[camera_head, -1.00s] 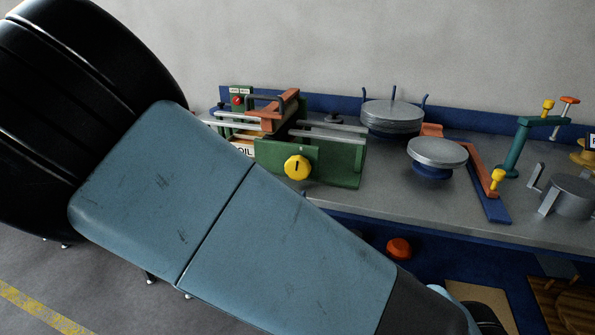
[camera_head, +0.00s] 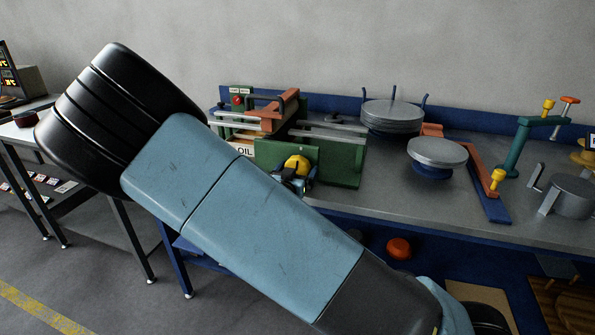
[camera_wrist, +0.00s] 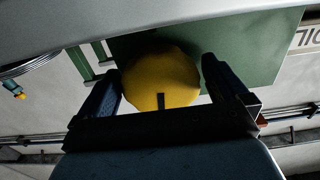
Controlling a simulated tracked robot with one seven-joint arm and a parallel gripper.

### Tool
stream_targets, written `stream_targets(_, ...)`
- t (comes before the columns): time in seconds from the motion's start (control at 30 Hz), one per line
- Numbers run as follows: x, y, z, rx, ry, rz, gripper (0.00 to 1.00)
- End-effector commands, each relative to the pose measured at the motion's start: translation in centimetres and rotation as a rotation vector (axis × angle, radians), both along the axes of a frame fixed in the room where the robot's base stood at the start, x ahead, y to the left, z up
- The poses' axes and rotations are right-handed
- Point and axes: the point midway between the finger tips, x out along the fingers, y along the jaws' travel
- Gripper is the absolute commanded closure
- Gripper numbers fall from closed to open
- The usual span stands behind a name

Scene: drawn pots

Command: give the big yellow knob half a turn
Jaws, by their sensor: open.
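The big yellow knob (camera_head: 298,164) sits on the front of the green plate (camera_head: 340,163) of the machine on the bench. In the wrist view the knob (camera_wrist: 160,80) fills the middle, with a dark mark at its lower edge. My gripper (camera_wrist: 160,88) is open, with one dark finger on each side of the knob. A small gap shows beside the right finger; the left finger is close to the knob, and I cannot tell if it touches. In the head view my gripper (camera_head: 294,180) is at the knob and hides its lower part.
The machine has an orange carriage (camera_head: 272,113) and a red button (camera_head: 238,100). To the right on the bench stand grey discs (camera_head: 437,151), a teal clamp (camera_head: 518,147) and a grey pot (camera_head: 574,196). An orange knob (camera_head: 399,249) is below the bench edge.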

Motion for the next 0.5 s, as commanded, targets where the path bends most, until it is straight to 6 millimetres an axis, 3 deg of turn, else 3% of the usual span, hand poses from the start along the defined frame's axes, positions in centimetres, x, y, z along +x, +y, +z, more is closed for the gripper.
stream_targets(0.37,0.36,-0.13,-0.03,0.000,0.001,0.000,0.01)
stream_targets(0.5,0.36,-0.12,-0.03,0.000,0.001,0.000,0.14)
